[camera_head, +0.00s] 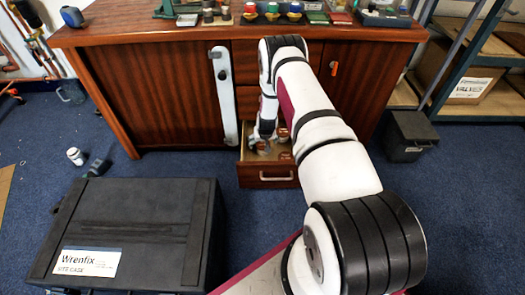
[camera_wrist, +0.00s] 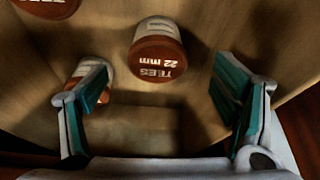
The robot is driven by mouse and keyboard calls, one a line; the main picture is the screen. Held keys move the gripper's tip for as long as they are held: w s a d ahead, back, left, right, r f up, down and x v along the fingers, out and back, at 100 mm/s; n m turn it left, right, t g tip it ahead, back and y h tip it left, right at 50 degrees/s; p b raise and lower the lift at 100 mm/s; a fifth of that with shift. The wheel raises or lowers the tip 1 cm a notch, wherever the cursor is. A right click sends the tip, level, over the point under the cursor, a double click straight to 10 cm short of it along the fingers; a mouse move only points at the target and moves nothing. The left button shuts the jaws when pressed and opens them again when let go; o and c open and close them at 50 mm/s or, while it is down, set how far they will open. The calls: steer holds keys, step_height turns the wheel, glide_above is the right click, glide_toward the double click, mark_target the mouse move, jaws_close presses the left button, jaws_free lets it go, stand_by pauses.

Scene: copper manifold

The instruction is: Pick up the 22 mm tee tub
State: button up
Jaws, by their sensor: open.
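The 22 mm tee tub (camera_wrist: 158,45) is a pale tub with a brown lid, printed "22 mm" with a word above or below it that looks like TEES. It stands in the open drawer (camera_head: 267,181), ahead of and between my fingers in the wrist view. My gripper (camera_wrist: 163,85) is open and empty, with teal finger pads on either side. The fingers look apart from this tub. In the head view my arm reaches down into the drawer and partly hides its contents, and I cannot tell which tub there is which.
Another brown-lidded tub (camera_wrist: 77,88) sits partly behind my left finger. Another brown lid (camera_wrist: 45,6) shows at the top left. The drawer walls close in around the gripper. A black site case (camera_head: 130,225) stands on the floor at left, and a dark bin (camera_head: 408,137) at right.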

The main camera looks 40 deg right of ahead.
mark_target(263, 144)
steer(key=shift+d+b+x, duration=0.1)
steer(key=shift+b+x, duration=0.85)
steer(key=shift+x, duration=0.55)
steer(key=shift+d+b+x, duration=0.15)
steer(key=shift+b+x, duration=0.75)
steer(key=shift+x, duration=0.55)
steer(key=shift+w+r, duration=0.15)
steer(key=c, duration=1.7)
